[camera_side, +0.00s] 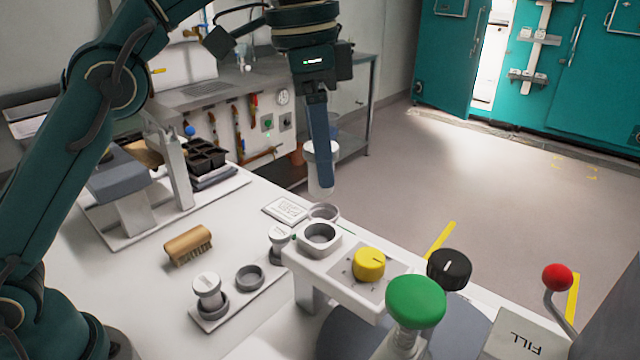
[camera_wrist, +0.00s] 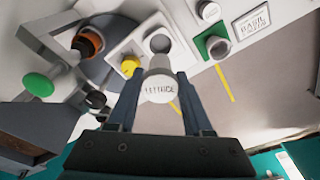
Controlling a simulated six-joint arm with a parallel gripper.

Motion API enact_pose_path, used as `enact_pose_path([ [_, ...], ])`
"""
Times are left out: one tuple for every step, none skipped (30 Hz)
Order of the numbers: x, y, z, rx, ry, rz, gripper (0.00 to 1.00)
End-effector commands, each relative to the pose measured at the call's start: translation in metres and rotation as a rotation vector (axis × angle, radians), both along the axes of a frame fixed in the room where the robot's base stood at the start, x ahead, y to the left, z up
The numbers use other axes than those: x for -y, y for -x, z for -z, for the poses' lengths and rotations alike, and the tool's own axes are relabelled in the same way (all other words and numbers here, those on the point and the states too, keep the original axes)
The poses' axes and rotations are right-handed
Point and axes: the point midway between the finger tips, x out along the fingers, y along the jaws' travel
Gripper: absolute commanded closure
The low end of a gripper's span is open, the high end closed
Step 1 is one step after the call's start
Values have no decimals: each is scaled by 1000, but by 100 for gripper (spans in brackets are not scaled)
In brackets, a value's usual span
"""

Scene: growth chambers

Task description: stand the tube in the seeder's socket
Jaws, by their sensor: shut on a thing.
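My gripper (camera_side: 318,150) is shut on a white-capped tube (camera_side: 321,178), which hangs roughly upright with its clear lower part below the fingers. In the wrist view, the tube's cap (camera_wrist: 160,88) shows lettering that looks like LETTUCE between the fingertips (camera_wrist: 160,80). The seeder (camera_side: 303,262) is a white unit at the table edge with a round, dark, empty-looking socket (camera_side: 320,235). The tube is above and apart from the socket in the side view. The socket also shows in the wrist view (camera_wrist: 160,43), just beyond the cap.
The seeder has a yellow knob (camera_side: 369,264), with a black knob (camera_side: 449,268) and green button (camera_side: 416,300) nearby. A brush (camera_side: 188,246) lies left. A label card (camera_side: 286,210) lies behind.

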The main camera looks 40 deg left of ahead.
Motion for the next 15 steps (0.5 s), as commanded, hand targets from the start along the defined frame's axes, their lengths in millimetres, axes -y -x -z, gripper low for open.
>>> enact_pose_path([
  [0,0,2,-1,0,0,100],
  [0,0,3,-2,0,-1,100],
  [0,0,4,-1,-1,-1,100],
  [0,0,6,-3,-1,-1,100],
  [0,0,8,-2,0,-1,100],
  [0,0,10,-2,0,-1,100],
  [-1,1,12,-3,-1,-1,100],
  [-1,1,13,-2,0,-2,100],
  [-1,1,16,-2,-1,-2,100],
  [-1,2,18,-3,-1,-2,100],
  [-1,1,21,-2,-1,-2,100],
  [-1,1,24,-2,0,-2,100],
  [-1,1,28,-4,-2,-1,100],
  [-1,1,31,-3,-1,-1,100],
  [-1,1,34,-2,0,-1,100],
])
